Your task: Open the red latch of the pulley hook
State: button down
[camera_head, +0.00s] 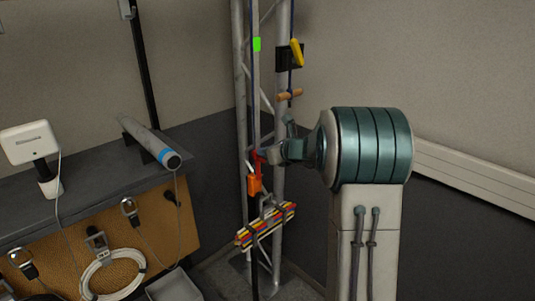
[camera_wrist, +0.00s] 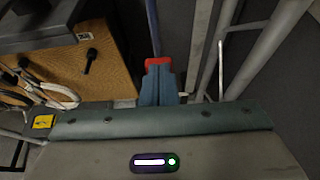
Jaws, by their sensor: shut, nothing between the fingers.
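The red latch (camera_head: 256,160) shows in the head view on the front side of the truss, just above an orange block (camera_head: 254,185) that hangs there with a pale loop beside it. My gripper (camera_head: 264,154) reaches in from the right with its tips close to the red part. In the wrist view my gripper (camera_wrist: 160,82) is shut and empty, and a red piece (camera_wrist: 158,61) shows right at its tips. I cannot tell whether they touch. The latch's hook is too small to make out.
The metal truss (camera_head: 281,130) stands in the corner with a dark blue line and a green marker (camera_head: 257,44). A wooden handle (camera_head: 290,95) and yellow piece (camera_head: 297,52) are above; a bundle of coloured cables (camera_head: 268,225) is below. A workbench (camera_head: 85,185) stands left.

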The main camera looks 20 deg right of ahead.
jog(key=shift+r, duration=0.15)
dwell(0.4)
jog(key=shift+r+p, duration=0.65)
jog(key=shift+r, duration=0.05)
jog(key=shift+s+d+f, duration=0.1)
jog(key=shift+s+d, duration=0.1)
jog(key=shift+d, duration=0.05)
jog(key=s+d+r, duration=0.2)
jog(key=s+r, duration=0.2)
jog(key=r, duration=0.6)
jog(key=shift+s+b, duration=0.25)
jog(key=shift+b, duration=0.2)
